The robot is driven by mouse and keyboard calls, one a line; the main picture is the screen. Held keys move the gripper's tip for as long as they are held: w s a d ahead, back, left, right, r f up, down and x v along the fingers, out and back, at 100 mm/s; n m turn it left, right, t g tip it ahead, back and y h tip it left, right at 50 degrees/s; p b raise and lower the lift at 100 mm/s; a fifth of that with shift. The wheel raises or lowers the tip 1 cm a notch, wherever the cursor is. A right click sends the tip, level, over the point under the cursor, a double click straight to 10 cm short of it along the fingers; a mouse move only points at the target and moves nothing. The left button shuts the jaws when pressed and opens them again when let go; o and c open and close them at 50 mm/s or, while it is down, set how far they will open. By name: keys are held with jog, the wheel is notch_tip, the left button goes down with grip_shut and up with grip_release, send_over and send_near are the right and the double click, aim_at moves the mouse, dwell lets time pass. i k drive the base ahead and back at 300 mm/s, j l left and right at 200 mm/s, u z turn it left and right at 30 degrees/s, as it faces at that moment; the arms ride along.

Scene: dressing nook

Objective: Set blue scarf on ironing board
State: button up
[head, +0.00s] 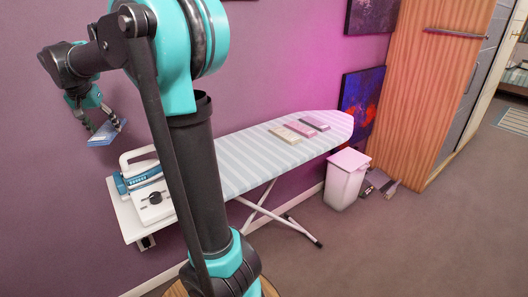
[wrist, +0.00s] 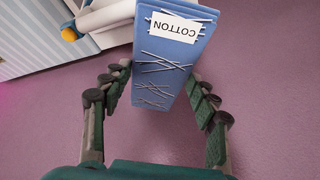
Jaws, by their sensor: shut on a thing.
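The blue scarf (wrist: 168,70) is a flat, folded blue piece with a white label reading "COTTON" and thin pale lines across it. My gripper (wrist: 160,92) is shut on it, with one finger on each side. In the head view my gripper (head: 104,121) holds the scarf (head: 107,133) in the air at the upper left, above and left of the board's near end. The ironing board (head: 235,168) has a pale striped cover and stands along the wall. Its striped edge (wrist: 28,45) also shows at the upper left of the wrist view.
Several folded pieces (head: 293,131) lie toward the board's far end. An iron (head: 140,178) sits on the white rest (head: 128,222) at its near end. The striped middle is bare. A pale bin (head: 347,178) and a wooden wardrobe (head: 430,90) stand beyond the far end.

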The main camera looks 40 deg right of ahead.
aim_at(244, 154)
jog(key=i+j+z, duration=0.1)
jog(key=z, duration=0.3)
jog(key=j+z, duration=0.45)
jog(key=i+j+z, duration=0.1)
jog(key=z, duration=0.3)
jog(key=j+z, duration=0.4)
jog(key=k+j+z, duration=0.1)
jog(key=j+z, duration=0.25)
jog(key=j, duration=0.25)
